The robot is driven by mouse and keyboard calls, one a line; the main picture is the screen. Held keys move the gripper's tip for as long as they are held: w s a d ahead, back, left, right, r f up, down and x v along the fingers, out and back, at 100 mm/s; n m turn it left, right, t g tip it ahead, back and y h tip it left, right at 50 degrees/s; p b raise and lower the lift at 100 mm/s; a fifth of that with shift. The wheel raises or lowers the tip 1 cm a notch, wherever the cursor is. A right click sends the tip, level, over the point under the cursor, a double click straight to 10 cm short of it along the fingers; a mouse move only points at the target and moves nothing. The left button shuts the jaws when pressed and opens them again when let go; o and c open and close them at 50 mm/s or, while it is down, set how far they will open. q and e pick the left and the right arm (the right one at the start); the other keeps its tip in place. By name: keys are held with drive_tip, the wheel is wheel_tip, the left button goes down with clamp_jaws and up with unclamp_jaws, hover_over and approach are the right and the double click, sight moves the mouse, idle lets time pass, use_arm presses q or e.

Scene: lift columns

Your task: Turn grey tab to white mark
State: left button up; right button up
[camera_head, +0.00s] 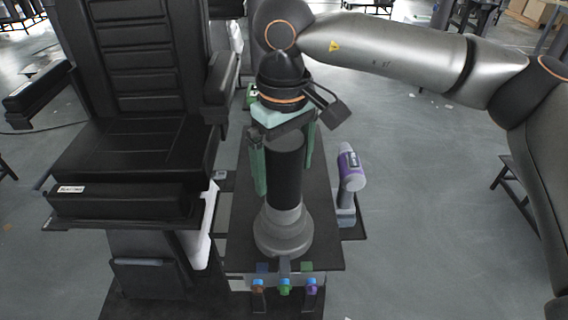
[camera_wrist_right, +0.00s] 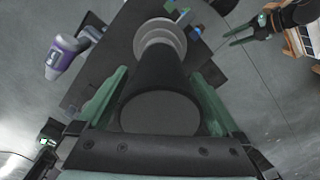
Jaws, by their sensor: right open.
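A black lift column (camera_head: 284,170) stands upright on a stepped grey base (camera_head: 284,232). A small grey tab (camera_head: 285,265) sticks out from the front of that base, between a blue patch (camera_head: 262,267) and a green patch (camera_head: 307,267). I cannot make out a white mark. My right gripper (camera_head: 284,172) points down with its green fingers open, one on each side of the column. In the right wrist view the column's round top (camera_wrist_right: 160,112) lies between the fingers, and no grip shows. My left gripper (camera_wrist_right: 238,34) shows at the upper right there, with its green fingers apart, away from the column.
Coloured knobs (camera_head: 285,286) line the front edge of the dark platform (camera_head: 325,225). A purple-and-white drill (camera_head: 351,170) stands at the platform's right side. A black padded chair (camera_head: 135,150) is close on the left. Open floor (camera_head: 425,200) lies on the right.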

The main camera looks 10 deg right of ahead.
wheel_tip(320, 180, up, 12)
drive_tip(key=shift+r, duration=0.25)
idle(0.5)
